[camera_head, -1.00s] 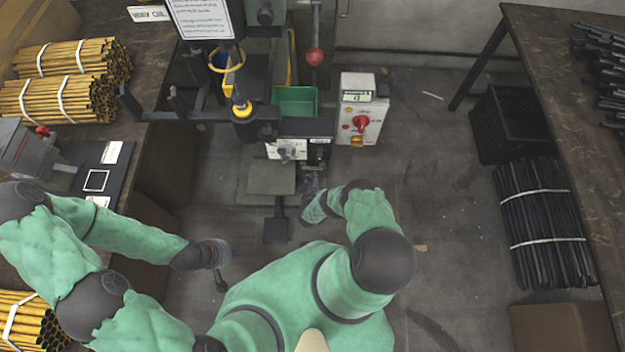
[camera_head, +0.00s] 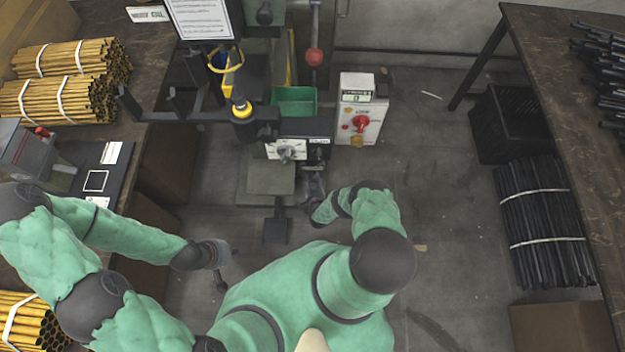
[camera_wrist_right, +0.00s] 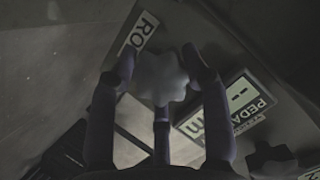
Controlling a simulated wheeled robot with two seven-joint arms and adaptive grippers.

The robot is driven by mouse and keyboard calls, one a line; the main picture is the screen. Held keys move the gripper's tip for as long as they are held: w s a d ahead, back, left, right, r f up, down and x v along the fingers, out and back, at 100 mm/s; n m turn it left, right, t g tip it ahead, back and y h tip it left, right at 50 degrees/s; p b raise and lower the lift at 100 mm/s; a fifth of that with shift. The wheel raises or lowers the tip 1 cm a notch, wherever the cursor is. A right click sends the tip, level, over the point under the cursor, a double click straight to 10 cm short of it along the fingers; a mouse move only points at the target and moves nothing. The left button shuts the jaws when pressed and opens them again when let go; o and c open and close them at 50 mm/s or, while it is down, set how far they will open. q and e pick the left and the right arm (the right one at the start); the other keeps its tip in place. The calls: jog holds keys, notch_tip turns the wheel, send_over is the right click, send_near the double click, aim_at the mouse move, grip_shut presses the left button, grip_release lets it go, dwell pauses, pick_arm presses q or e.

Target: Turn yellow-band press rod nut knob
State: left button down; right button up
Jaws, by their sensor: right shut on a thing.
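The yellow-band press (camera_head: 241,108) stands at the top centre of the head view, with a yellow ring on its dark rod. A pale, star-shaped knob (camera_wrist_right: 160,78) is in the middle of the right wrist view, beside a label starting "RO". My right gripper (camera_wrist_right: 160,85) has its fingers around this knob and is shut on it. In the head view my right gripper (camera_head: 313,184) is just below the press's front panel, small and dark; its hold is unclear there. My left gripper (camera_head: 221,272) hangs low at the left, away from the press; its fingers are too small to judge.
A "PEDAL" label (camera_wrist_right: 232,112) and a second dark knob (camera_wrist_right: 272,160) are close beside my right fingers. A control box with a red switch (camera_head: 361,123) stands right of the press. A green bin (camera_head: 295,101) sits behind the panel.

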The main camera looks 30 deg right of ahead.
jog(key=shift+s+a+f, duration=0.3)
jog(key=shift+a, duration=0.3)
jog(key=o, duration=1.1)
jog(key=shift+w+d+r, duration=0.1)
jog(key=shift+w+d, duration=0.05)
jog(key=shift+d+r, duration=0.1)
jog(key=shift+d, duration=0.1)
jog(key=v, duration=1.2)
